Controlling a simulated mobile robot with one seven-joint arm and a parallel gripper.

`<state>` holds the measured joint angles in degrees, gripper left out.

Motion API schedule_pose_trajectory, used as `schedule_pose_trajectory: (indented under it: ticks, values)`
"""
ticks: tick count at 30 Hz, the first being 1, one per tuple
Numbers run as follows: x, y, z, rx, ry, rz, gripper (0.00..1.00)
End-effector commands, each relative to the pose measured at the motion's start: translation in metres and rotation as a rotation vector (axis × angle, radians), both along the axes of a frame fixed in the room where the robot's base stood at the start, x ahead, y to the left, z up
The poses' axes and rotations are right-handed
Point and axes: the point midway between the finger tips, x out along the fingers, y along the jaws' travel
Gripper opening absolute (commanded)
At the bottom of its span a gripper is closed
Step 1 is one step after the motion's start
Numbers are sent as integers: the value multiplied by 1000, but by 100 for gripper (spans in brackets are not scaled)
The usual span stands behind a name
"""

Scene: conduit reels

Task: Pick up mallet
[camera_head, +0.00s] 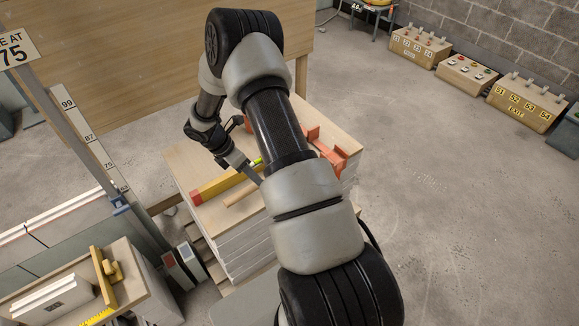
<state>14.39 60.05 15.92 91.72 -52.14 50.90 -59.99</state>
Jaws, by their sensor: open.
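A pale wooden rod (241,194), which looks like the mallet's handle, lies on the wooden top of a stack. Its right end runs behind my arm, so I cannot see a mallet head. My gripper (253,156) is open, low over the stack top, beyond the rod. One finger reaches down toward the rod's right part; I cannot tell whether it touches. My arm hides much of the space around the fingers and the middle of the stack top.
A yellow bar with a red end (216,184) lies close beside the rod. An orange bracket-like piece (327,146) sits on the stack's right side. Numbered boxes (527,103) line the back wall. The floor at right is clear.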

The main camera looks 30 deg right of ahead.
Motion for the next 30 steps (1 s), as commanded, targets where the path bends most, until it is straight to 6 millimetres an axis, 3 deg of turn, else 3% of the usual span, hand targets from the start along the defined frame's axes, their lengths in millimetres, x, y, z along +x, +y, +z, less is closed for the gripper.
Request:
schedule_pose_trajectory:
  ticks: [10,17,19,25,30]
  values:
    - [-14,-20,-41,1,2,-2,43]
    - [-13,-21,-43,0,0,-1,43]
    - [-13,-21,-43,0,1,-1,36]
    - [-14,-21,-43,1,1,-1,2]
    - [-13,-22,-42,-1,0,-1,0]
